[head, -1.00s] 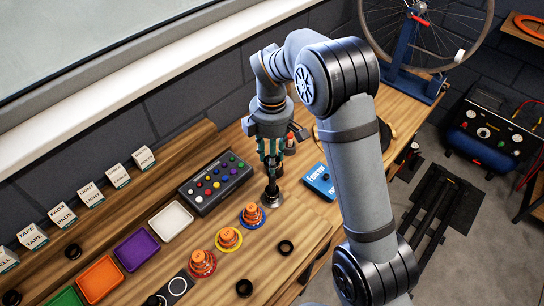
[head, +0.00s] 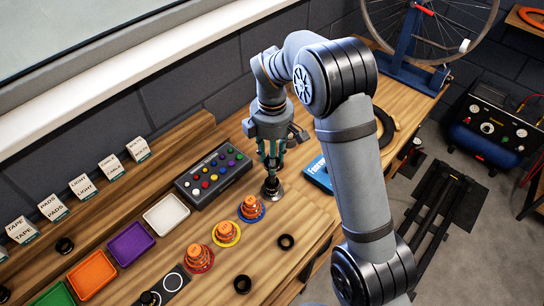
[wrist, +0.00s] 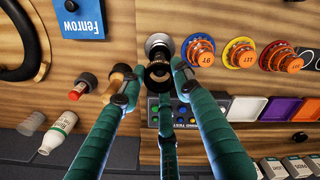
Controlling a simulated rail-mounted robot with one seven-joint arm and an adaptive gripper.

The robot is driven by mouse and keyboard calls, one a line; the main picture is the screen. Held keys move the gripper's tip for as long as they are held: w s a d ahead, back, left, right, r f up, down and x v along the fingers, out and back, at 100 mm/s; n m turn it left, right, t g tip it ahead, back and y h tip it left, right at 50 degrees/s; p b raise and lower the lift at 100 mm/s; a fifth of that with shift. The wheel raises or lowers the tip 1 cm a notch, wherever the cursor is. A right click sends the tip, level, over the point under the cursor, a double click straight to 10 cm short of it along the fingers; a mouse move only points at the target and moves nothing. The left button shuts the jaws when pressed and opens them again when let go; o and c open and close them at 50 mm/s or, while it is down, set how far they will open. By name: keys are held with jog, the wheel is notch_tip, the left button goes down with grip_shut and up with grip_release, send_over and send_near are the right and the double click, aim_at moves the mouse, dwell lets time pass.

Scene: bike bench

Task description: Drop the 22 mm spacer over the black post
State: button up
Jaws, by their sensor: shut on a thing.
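My gripper (head: 272,165) points down with its teal fingers above the round silver base (head: 272,192) of the black post, at the middle of the bench. In the wrist view, my gripper (wrist: 155,78) is shut on a dark ring, the spacer (wrist: 158,72). The silver base (wrist: 158,42) shows just beyond the ring. The black post (wrist: 158,54) is mostly hidden behind the ring. The spacer looks roughly in line with the post. I cannot tell whether it is around the post or still above it. No size mark on the spacer is readable.
Orange stacks on coloured bases (head: 226,233) stand left of the post. A button box (head: 213,176) lies behind, and a blue Fenrow item (head: 318,175) to the right. A white bottle (wrist: 58,132) shows in the wrist view.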

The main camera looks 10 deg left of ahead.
jog(key=shift+f+b, duration=2.7)
jog(key=shift+f, duration=0.9)
jog(key=o, duration=1.2)
notch_tip(320, 180, up, 12)
jog(key=shift+r, duration=0.1)
